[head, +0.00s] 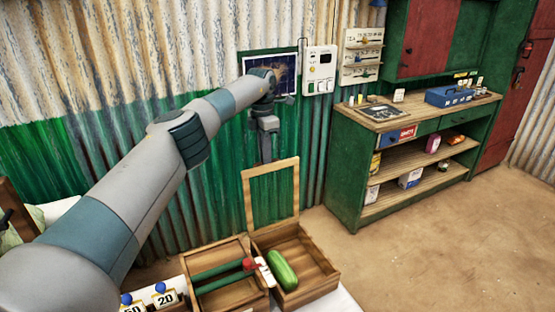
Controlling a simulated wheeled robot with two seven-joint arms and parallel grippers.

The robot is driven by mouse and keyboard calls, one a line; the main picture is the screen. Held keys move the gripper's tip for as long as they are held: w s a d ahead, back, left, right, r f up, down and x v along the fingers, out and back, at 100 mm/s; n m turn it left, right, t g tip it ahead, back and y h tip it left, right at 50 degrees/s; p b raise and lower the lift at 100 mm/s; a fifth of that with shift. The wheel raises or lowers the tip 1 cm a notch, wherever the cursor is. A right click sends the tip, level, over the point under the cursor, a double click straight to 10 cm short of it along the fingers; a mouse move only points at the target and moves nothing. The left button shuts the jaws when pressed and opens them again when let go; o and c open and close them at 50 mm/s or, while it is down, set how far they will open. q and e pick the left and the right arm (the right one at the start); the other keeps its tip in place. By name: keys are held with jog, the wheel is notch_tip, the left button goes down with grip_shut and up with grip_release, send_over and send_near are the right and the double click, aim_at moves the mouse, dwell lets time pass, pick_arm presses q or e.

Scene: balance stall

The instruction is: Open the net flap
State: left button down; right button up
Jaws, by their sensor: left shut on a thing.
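The net flap (247,205) is a light wooden frame standing nearly upright at the back edge of the right-hand wooden box (322,284). Its middle looks see-through; the mesh is too fine to make out. My left gripper (266,158) reaches down from above, shut on the top bar of the flap. The fingertips are small and partly hard to see. The box below is open at the top, with a long green vegetable (282,270) inside it. My right gripper is not in view.
A second wooden box (233,301) to the left holds green rods, with a red-and-white piece near its right side. Number cards (165,297) stand further left. A green shelf counter (345,180) stands right; corrugated wall lies behind. The floor at right is clear.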

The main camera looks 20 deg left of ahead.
pick_arm(q)
jog(key=shift+w+a+f, duration=0.25)
jog(key=shift+a+f, duration=0.35)
jog(key=shift+a, duration=0.05)
jog(key=c, duration=2.2)
grip_release()
jog(key=o, duration=0.4)
jog(key=shift+w+a+f, duration=0.1)
jog(key=shift+w+f, duration=0.05)
jog(key=shift+w, duration=0.25)
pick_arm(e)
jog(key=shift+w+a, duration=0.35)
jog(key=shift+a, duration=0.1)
